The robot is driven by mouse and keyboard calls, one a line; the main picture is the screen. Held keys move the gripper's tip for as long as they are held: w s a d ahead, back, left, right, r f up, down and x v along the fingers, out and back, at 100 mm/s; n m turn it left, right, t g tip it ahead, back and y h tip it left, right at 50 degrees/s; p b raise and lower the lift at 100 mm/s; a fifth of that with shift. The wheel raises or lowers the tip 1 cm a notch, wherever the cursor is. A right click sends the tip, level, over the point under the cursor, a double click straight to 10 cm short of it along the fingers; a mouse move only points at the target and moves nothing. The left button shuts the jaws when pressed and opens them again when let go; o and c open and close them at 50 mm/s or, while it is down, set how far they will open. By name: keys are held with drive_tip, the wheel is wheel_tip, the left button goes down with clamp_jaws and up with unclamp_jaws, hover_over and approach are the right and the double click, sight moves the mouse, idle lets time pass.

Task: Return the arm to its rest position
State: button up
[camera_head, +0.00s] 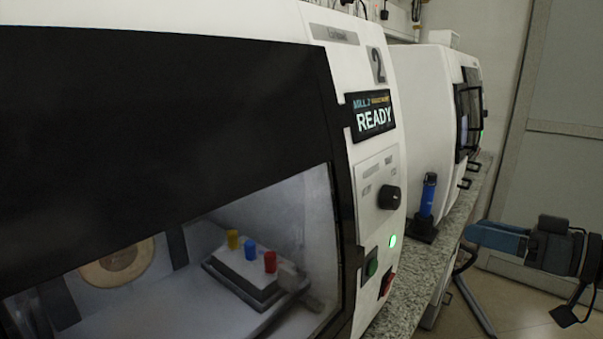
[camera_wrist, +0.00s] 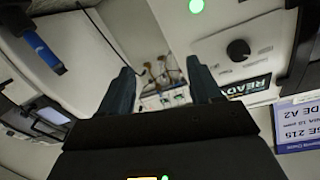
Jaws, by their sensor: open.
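My gripper (camera_wrist: 160,82) shows in the wrist view with its two dark fingers spread wide. Nothing is held between them. Behind the gap I see a pale wall with fittings and cables, some distance off. The wrist picture is upside down, with the machine's READY display (camera_wrist: 248,88) and knob (camera_wrist: 238,50) to the right of the fingers. In the head view a blue and black jointed shape stands at the right edge, clear of the counter.
Mill 2 (camera_head: 385,155) fills the left of the head view. Behind its window, yellow, blue and red pieces stand in a block (camera_head: 243,270). A blue handheld tool (camera_head: 427,195) stands upright on the granite counter (camera_head: 405,300). Another white machine (camera_head: 425,100) is beyond. Floor shows at right.

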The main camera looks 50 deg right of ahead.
drive_tip(key=w+a+f+m+g+h, duration=0.35)
drive_tip(key=a+f, duration=0.85)
drive_tip(key=f, duration=0.5)
drive_tip(key=s+a+r+n+t+y, duration=0.1)
drive_tip(key=s+a+n+y, duration=0.1)
drive_tip(key=s+a, duration=0.4)
drive_tip(key=s+a+r+n+y, duration=0.2)
drive_tip(key=s+a+n, duration=0.3)
drive_tip(key=a, duration=0.9)
drive_tip(key=shift+s+r+t+p, duration=0.2)
drive_tip(key=shift+s+t+p, duration=0.2)
drive_tip(key=shift+s, duration=0.7)
